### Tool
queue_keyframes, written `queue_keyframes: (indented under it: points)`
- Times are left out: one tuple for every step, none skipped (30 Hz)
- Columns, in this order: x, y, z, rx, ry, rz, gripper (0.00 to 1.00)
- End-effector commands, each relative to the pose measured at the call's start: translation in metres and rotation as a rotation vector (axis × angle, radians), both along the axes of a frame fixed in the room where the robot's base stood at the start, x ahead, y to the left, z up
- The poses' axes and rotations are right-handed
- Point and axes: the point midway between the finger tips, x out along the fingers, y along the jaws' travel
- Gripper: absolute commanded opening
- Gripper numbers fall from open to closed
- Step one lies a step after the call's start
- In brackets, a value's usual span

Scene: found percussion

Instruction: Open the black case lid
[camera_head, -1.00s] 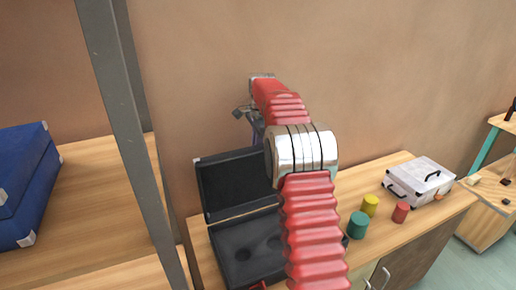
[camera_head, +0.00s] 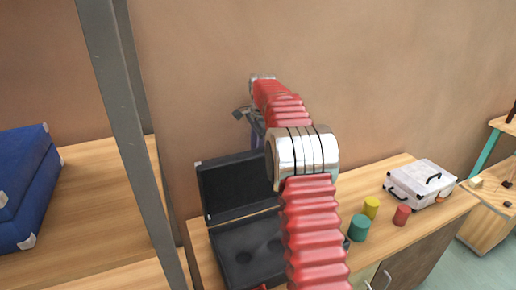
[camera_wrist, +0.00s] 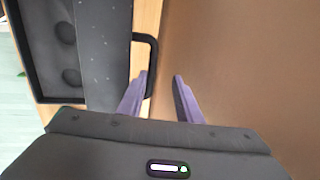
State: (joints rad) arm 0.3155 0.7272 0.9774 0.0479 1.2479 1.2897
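The black case (camera_head: 215,238) sits on the wooden counter, partly behind my arm. Its lid (camera_head: 222,188) stands open, roughly upright, near the wall, and the base shows round recesses. In the wrist view the base (camera_wrist: 22,72) is at the left, the lid (camera_wrist: 102,40) is seen close to edge-on, and a black handle (camera_wrist: 153,50) sticks out from it. My gripper (camera_wrist: 161,77) has two purple fingers spread apart with a gap between them. The left finger overlaps the lower part of the handle; I cannot tell whether they touch. In the head view my arm mostly hides the gripper.
Yellow (camera_head: 371,208), teal (camera_head: 358,228) and red (camera_head: 402,215) cylinders stand on the counter (camera_head: 375,180), right of my arm. A white case (camera_head: 420,182) is farther right. A grey post (camera_head: 125,130) and a blue case (camera_head: 28,190) are at the left. The wall is close behind the lid.

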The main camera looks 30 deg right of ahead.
Motion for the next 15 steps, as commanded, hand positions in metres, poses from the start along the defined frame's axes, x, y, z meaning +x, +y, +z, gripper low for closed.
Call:
queue_keyframes:
  points:
    - [0.003,0.008,-0.005,0.014,-0.001,0.000,0.28]
    - [0.003,0.008,-0.003,0.014,-0.002,0.000,0.28]
    - [0.002,0.008,0.001,0.014,-0.002,0.000,0.28]
    - [0.001,0.008,0.005,0.013,-0.003,0.000,0.28]
    - [0.001,0.008,0.009,0.013,-0.003,0.001,0.28]
    - [0.000,0.008,0.016,0.012,-0.006,0.001,0.28]
    - [-0.001,0.008,0.022,0.011,-0.006,0.002,0.28]
    - [-0.002,0.008,0.028,0.010,-0.008,0.002,0.28]
    - [-0.003,0.007,0.036,0.008,-0.011,0.003,0.28]
    - [-0.004,0.007,0.042,0.007,-0.012,0.003,0.28]
    - [-0.006,0.006,0.047,0.006,-0.011,0.002,0.28]
    - [-0.008,0.006,0.054,0.006,-0.011,0.002,0.28]
    - [-0.009,0.005,0.059,0.005,-0.010,0.002,0.28]
    - [-0.010,0.005,0.064,0.005,-0.009,0.002,0.28]
    - [-0.012,0.005,0.071,0.004,-0.010,0.002,0.28]
